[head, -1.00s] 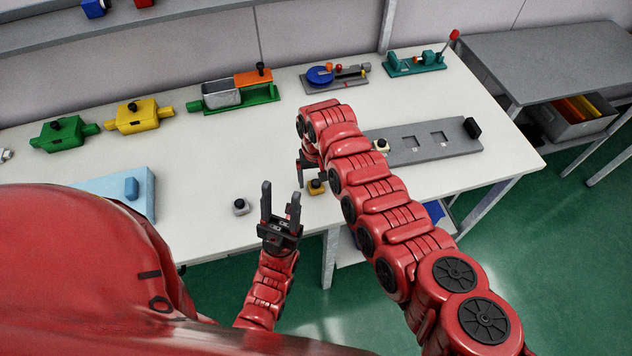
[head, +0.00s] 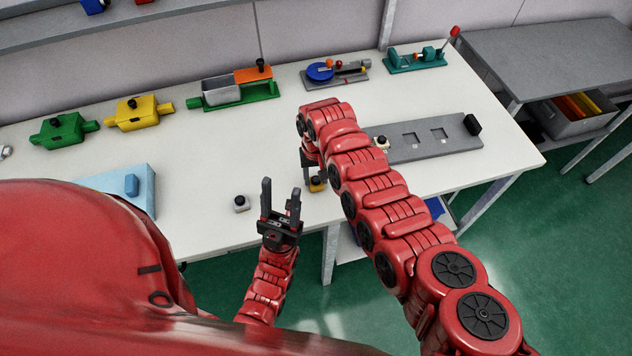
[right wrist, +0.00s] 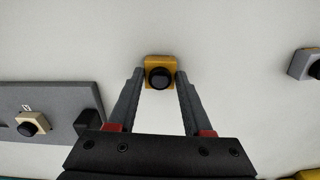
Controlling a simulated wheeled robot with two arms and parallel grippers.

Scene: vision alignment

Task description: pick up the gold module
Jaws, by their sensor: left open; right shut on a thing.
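The gold module (head: 317,184) is a small gold block with a black knob on top. It stands on the white table (head: 240,160) near the front edge. In the right wrist view the gold module (right wrist: 160,72) sits between the fingertips of my right gripper (right wrist: 160,80), which is shut on its sides. In the head view my right arm partly hides that gripper and the module. My left gripper (head: 281,206) is open and empty, left of the module and near the table's front edge.
A silver module (head: 241,203) stands left of my left gripper. A grey fixture plate (head: 405,155) with square recesses and a cream module (head: 381,143) lies to the right. Green (head: 62,131) and yellow (head: 138,112) units stand at the back left. The table's middle is clear.

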